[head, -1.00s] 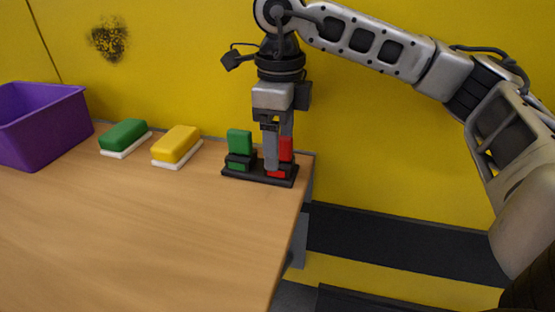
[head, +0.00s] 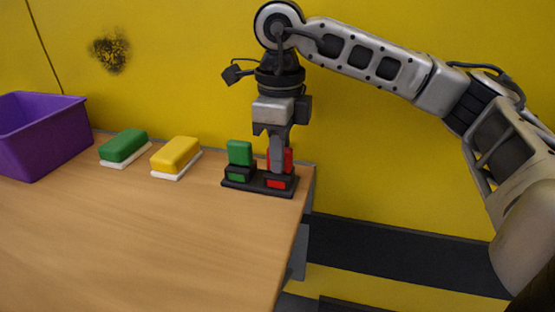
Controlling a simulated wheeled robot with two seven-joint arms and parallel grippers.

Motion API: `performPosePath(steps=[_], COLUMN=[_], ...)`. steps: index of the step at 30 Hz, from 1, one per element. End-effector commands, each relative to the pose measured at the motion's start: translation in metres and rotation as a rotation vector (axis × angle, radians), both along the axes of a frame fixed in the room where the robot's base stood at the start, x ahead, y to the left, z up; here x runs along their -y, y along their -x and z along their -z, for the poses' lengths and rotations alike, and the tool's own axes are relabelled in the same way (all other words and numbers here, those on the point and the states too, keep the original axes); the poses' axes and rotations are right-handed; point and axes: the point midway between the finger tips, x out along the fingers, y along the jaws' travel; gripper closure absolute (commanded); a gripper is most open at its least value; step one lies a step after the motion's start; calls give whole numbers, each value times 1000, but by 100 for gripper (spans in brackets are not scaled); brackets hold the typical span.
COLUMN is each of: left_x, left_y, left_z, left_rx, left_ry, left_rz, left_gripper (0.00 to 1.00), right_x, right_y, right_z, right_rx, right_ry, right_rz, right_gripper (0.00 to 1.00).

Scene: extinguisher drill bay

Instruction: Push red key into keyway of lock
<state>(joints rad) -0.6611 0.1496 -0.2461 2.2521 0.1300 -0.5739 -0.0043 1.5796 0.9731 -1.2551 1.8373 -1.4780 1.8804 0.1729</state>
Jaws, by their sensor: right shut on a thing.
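The lock (head: 235,185) is a black base with two black housings near the table's far right corner. The other has a red front patch (head: 276,184). The red key (head: 289,158) stands upright at the red-marked housing, its top slightly lower in the picture than the green block's. My right gripper (head: 278,165) points down from above and is shut on the red key. A grey finger covers much of the key, so how deep it sits cannot be told. My left gripper is out of view.
A green sponge-like block (head: 124,145) and a yellow one (head: 176,154), both with white undersides, lie left of the lock. A purple bin (head: 45,140) stands at the far left. The wooden table (head: 140,240) is clear in front. A yellow wall (head: 400,180) stands behind.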

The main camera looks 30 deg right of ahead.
Motion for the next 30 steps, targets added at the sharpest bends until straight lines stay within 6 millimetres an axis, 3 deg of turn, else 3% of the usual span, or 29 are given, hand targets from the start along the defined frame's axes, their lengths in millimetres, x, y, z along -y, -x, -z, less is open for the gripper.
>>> performPosePath(steps=[30], left_x=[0], left_y=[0], left_z=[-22], left_rx=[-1], left_ry=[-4], left_rz=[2], left_gripper=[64], right_x=[0], right_y=[0], right_z=[-30], right_rx=[0], right_ry=[0], right_rz=[0], right_gripper=[100])
